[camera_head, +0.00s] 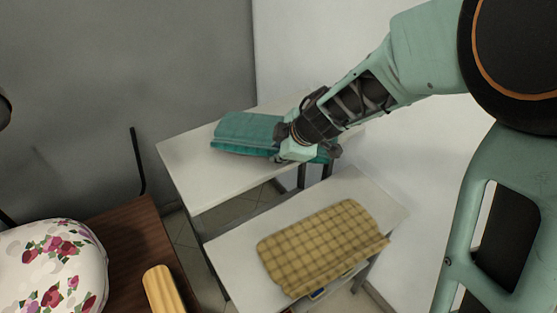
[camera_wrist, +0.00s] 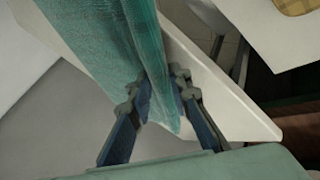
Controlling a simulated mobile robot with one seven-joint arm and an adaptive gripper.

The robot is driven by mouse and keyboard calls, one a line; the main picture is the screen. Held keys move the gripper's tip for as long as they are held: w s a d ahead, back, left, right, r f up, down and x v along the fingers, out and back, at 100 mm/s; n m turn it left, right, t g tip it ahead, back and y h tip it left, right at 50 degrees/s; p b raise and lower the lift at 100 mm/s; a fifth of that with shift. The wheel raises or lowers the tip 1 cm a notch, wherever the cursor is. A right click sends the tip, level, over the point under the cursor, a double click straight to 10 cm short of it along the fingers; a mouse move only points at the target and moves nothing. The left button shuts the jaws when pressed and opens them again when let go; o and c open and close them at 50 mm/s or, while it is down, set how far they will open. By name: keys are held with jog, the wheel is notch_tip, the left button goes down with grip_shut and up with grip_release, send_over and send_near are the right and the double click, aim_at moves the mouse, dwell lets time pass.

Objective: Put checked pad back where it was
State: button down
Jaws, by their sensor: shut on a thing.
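The checked pad (camera_head: 322,245), yellow with brown lines, lies flat on the nearer, lower white table (camera_head: 235,262). A corner of it also shows at the top right of the wrist view (camera_wrist: 293,6). My gripper (camera_head: 308,153) is away from it, over the farther white table (camera_head: 185,165). My gripper is shut on the edge of a teal folded cloth (camera_head: 246,131). In the wrist view the cloth (camera_wrist: 112,40) runs between the two fingers (camera_wrist: 160,92). The cloth is at the farther table's top; I cannot tell whether it is lifted clear. My gripper hides part of it.
A brown wooden table (camera_head: 130,240) stands at the left with a white rose-patterned rounded object (camera_head: 45,265) and a yellow wooden piece (camera_head: 163,290). The farther table's left part is bare. A white wall stands behind and to the right.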

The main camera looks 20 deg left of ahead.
jog(key=shift+f+b, duration=0.3)
jog(key=shift+f, duration=0.3)
jog(key=shift+s+f+b, duration=0.1)
jog(key=shift+f+b, duration=0.2)
jog(key=shift+f, duration=0.3)
jog(key=c, duration=1.8)
grip_release()
jog(key=shift+f, duration=0.1)
jog(key=shift+o, duration=0.2)
jog(key=shift+r, duration=0.35)
jog(key=p+v, duration=0.7)
jog(key=v, duration=0.5)
jog(key=shift+r, duration=0.35)
